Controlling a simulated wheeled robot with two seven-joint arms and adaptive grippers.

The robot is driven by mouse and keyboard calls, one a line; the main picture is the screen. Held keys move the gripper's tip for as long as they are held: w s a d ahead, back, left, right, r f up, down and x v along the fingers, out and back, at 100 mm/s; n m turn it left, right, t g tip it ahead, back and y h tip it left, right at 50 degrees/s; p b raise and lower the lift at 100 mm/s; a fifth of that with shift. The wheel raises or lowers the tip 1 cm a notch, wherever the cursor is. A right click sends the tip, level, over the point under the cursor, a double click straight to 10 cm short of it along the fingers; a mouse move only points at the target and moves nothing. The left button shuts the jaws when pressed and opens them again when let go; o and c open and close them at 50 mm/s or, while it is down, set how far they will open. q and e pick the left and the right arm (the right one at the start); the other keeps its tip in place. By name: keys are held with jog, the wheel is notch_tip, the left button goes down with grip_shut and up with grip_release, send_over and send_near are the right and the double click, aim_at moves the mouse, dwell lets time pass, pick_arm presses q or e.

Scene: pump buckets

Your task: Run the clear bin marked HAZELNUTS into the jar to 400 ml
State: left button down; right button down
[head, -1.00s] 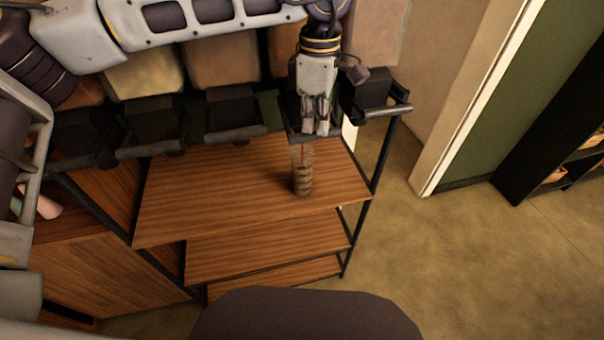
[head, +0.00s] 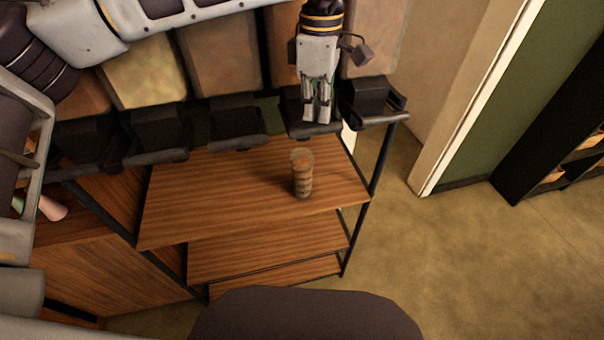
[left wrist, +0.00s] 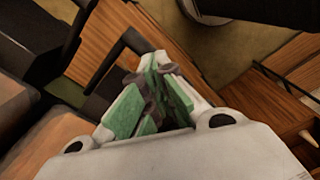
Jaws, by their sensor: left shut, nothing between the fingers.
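A clear jar (head: 302,175) stands upright on the wooden shelf top (head: 215,190), under the row of bins. It holds brown pieces; its ml marks are too small to read. My left gripper (head: 318,118) is shut and empty, pointing down at the dark spout (head: 314,132) of the bin (head: 283,45) behind and above the jar. Whether it touches the spout I cannot tell. The left wrist view shows its green-padded fingers (left wrist: 152,95) together. No HAZELNUTS label can be read. My right gripper is out of view.
More bins (head: 140,65) with dark spouts (head: 235,125) line up to the left, and another bin (head: 372,40) stands at the right. The shelf top left of the jar is clear. A dark bookcase (head: 550,130) stands far right beyond open floor.

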pick_arm(q)
jog(key=shift+r, duration=0.75)
jog(key=shift+r, duration=0.1)
jog(key=shift+r+p, duration=1.55)
jog(key=shift+r, duration=0.85)
jog(key=shift+s+f, duration=0.1)
jog(key=shift+s, duration=0.05)
